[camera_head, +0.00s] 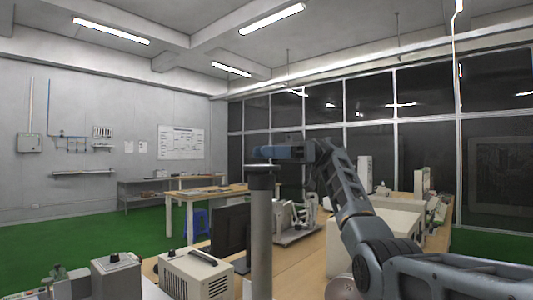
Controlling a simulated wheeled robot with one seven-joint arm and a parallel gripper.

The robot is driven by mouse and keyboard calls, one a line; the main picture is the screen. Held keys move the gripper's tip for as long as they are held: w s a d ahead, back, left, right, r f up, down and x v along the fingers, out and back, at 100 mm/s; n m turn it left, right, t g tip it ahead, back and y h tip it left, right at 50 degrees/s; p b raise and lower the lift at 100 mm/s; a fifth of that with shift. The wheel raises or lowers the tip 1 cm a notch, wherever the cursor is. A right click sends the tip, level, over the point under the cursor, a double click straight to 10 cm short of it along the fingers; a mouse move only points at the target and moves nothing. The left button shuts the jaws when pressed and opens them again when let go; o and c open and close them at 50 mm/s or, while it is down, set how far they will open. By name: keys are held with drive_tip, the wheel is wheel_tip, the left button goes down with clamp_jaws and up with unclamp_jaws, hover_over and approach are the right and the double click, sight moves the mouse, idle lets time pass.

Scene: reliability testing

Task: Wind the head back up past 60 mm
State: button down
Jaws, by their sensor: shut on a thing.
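A small grey bench machine with an upright part (284,216) stands on a flat base plate on the wooden bench; it may be the test stand with the head. Its scale and head height are too small to read. My arm reaches up from the lower right and its blue-grey wrist runs left above this machine. The wrist's left end lies over a grey post with a black top. My gripper's fingers are not visible, perhaps hidden behind the post, and neither is anything they hold.
A dark monitor (230,229) and a beige box with a handle (195,275) stand left of the post. A large pale cabinet (372,223) is behind my arm. Small grey equipment (117,275) fills the lower left. Open green floor (70,246) lies beyond.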

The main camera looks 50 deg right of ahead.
drive_tip(key=shift+d+f+n+g, duration=0.1)
drive_tip(key=shift+n+g, duration=0.5)
drive_tip(key=shift+g, duration=0.1)
drive_tip(key=c, duration=1)
unclamp_jaws()
drive_tip(key=shift+c, duration=0.2)
drive_tip(key=shift+s+d, duration=0.25)
drive_tip(key=shift+d, duration=1)
drive_tip(key=d+p, duration=0.1)
drive_tip(key=p, duration=0.1)
drive_tip(key=d+p, duration=0.2)
drive_tip(key=s+d+p, duration=0.1)
drive_tip(key=d+p, duration=0.1)
drive_tip(key=shift+d, duration=0.15)
